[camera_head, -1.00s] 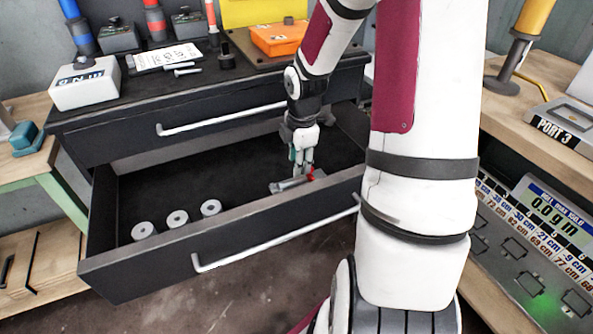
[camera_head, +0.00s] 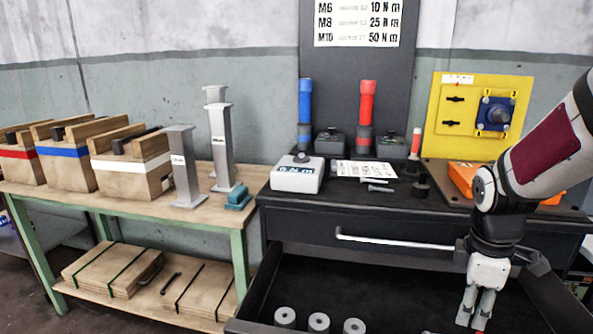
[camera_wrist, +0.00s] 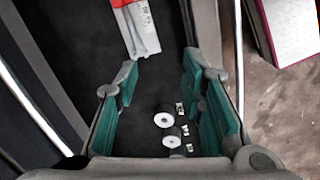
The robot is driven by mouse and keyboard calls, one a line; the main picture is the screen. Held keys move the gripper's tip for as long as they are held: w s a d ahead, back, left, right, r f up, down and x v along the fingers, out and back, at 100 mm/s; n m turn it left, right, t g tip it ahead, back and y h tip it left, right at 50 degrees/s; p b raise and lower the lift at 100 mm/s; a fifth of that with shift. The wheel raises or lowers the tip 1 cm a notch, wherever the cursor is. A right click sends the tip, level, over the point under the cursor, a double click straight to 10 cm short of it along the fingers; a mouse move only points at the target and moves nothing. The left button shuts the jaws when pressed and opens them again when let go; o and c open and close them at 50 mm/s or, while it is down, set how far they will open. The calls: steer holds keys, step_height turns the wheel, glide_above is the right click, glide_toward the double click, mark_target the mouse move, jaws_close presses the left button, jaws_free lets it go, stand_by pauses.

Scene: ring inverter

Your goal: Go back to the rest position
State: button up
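Pale rings (camera_wrist: 160,119) sit on the dark drawer floor and show between the fingers. The same rings (camera_head: 285,324) stand in a row at the bottom of the head view.
The open drawer (camera_head: 255,290) juts from the black cabinet. A white box (camera_head: 297,180), bolts and an orange case (camera_head: 463,178) are on its top. A bench (camera_head: 140,212) with wooden boxes stands at left. A long drawer handle (camera_head: 385,242) lies close left of my wrist.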

steer(key=s+a+r+m+y, duration=0.1)
steer(key=s+a+r+m, duration=0.6)
steer(key=s, duration=0.5)
steer(key=s+a+r+m, duration=0.2)
steer(key=s+a+m, duration=0.2)
steer(key=s+a, duration=0.6)
step_height(320, 180, up, 28)
steer(key=s+d+t+p, duration=0.1)
steer(key=t+p, duration=0.2)
steer(key=p, duration=2.3)
steer(key=shift+s+d+m, duration=0.15)
steer(key=shift+d+m, duration=0.15)
steer(key=shift+d, duration=0.1)
